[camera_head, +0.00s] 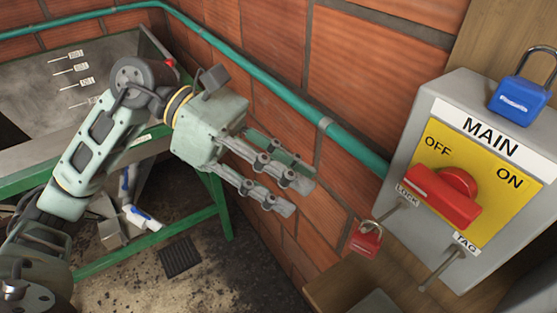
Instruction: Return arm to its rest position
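My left arm comes in from the left, and its gripper (296,197) points right in front of the brick wall. Its two fingers are spread apart with nothing between them. The gripper is to the left of the grey MAIN switch box (420,141) and apart from it. The box has a red rotary handle (445,197) on a yellow plate marked OFF and ON. The handle's long grip slants from upper left to lower right. A red padlock (366,240) hangs by the peg labelled LOCK. My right gripper is not in view.
A blue padlock (522,99) is on top of the switch box. The TAG peg (440,270) sticks out below. A green pipe (290,97) runs along the brick wall. A metal bin (40,91) with a green frame stands at left. A wooden ledge (330,286) lies below the box.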

